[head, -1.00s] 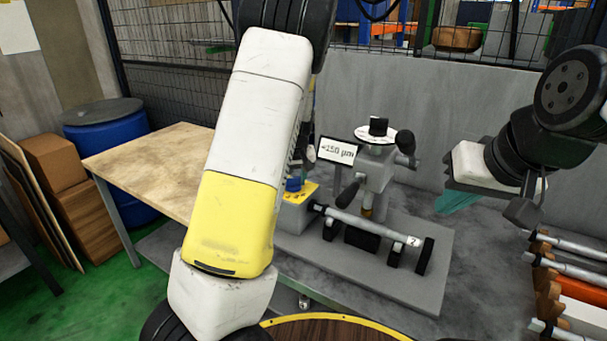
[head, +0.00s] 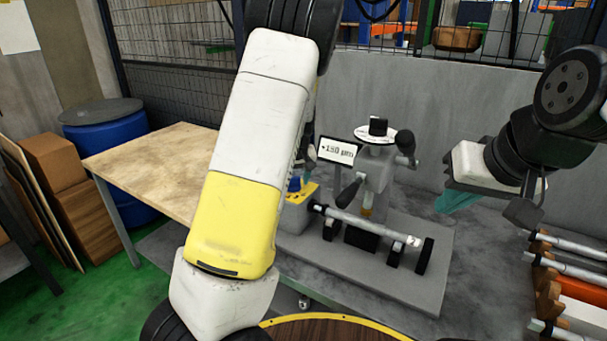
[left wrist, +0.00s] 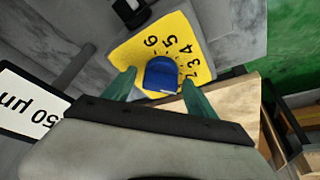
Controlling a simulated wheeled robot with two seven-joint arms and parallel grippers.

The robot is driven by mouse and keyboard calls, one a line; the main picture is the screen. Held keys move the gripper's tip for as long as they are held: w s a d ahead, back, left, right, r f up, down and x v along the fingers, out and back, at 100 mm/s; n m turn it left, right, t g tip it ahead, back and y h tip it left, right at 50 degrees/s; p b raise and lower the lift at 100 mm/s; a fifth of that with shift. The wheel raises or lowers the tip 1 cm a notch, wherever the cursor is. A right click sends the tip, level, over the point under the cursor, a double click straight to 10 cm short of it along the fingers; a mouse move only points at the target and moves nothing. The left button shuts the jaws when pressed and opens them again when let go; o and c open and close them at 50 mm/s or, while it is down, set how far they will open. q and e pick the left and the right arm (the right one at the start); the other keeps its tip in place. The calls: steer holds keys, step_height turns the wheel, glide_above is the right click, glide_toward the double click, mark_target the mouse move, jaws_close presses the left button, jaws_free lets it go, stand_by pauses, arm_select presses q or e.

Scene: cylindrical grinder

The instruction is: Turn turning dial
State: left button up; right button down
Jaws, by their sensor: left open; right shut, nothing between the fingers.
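The blue turning dial (head: 294,184) sits on a yellow plate (head: 310,190) at the grinder's left end, partly hidden by my left arm in the head view. In the left wrist view the dial (left wrist: 161,75) stands on the yellow plate, ringed by black numbers. My left gripper (left wrist: 158,77) is open, with one green finger on each side of the dial and a gap showing. Whether a finger touches it I cannot tell. My right gripper (head: 457,199) is shut and empty, well right of the grinder.
A sign reading about 150 µm (head: 338,150) stands behind the dial. A grey bar (head: 370,224) lies across the grinder's supports. A wooden table (head: 150,158) is at left. A rack with several bars (head: 570,270) stands at right.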

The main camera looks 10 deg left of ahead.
arm_select(q)
steer(key=v, duration=0.7)
steer(key=shift+s+r, duration=0.15)
steer(key=shift+r, duration=0.2)
steer(key=s+d+r+m+h, duration=0.1)
steer(key=s+r, duration=0.3)
steer(key=s, duration=0.6)
steer(key=s+d+r+m+t+h, duration=0.1)
steer(key=s+r, duration=0.3)
steer(key=s, duration=0.6)
steer(key=s+d+r+m+t+h, duration=0.1)
steer(key=s+r+m+h, duration=0.1)
steer(key=s, duration=0.8)
step_height(320, 180, up, 2)
steer(key=shift+d+r+m, duration=0.2)
steer(key=shift+d+m, duration=0.15)
steer(key=shift+m, duration=0.45)
